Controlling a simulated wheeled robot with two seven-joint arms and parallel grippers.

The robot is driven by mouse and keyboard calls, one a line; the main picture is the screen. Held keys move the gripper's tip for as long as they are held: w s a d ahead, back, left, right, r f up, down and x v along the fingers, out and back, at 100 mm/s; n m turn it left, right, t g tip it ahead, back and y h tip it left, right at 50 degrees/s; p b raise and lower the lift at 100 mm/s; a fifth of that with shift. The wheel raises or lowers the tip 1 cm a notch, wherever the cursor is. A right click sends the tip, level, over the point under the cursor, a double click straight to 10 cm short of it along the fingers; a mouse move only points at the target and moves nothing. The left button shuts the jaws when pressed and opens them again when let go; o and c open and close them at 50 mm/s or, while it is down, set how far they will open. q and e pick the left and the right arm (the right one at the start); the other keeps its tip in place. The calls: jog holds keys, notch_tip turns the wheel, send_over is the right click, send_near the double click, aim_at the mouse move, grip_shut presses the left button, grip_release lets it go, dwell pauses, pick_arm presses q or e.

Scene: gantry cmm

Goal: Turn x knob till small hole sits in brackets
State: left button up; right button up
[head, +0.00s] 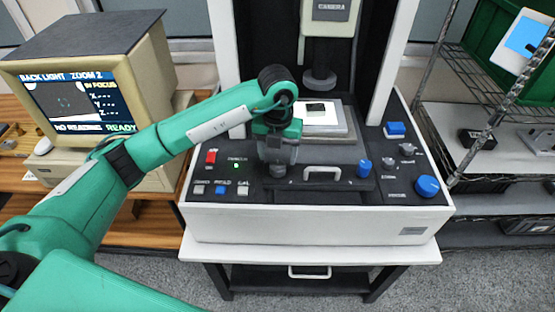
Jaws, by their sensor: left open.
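My left gripper (278,166) points down over the front left of the machine's dark control panel, and its jaws are open. Something grey and round shows at its tips; I cannot tell whether this is a knob or part of the gripper, or whether the jaws surround anything. No label reading X is legible on the panel. A blue knob (364,168) stands right of the handle, and a large blue knob (427,186) is at the front right. The monitor screen (70,104) shows bracket marks, "IN FOCUS", X, Y, Z lines and "NO READING READY". The small hole is too small to place.
A white stage (345,120) carries a small dark part (316,106) under the camera head (331,12). A pale handle (322,173) sits right of my gripper. A red switch (211,156) and several buttons are at left. A wire shelf (446,85) stands at right.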

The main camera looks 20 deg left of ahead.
aim_at(278, 165)
pick_arm(q)
notch_tip(278, 165, down, 4)
jog(key=shift+r+p, duration=0.25)
jog(key=shift+p, duration=0.05)
jog(key=shift+f, duration=0.3)
jog(key=shift+c, duration=0.7)
jog(key=c, duration=0.8)
jog(key=shift+c, duration=0.2)
pick_arm(e)
jog(key=shift+r, duration=0.45)
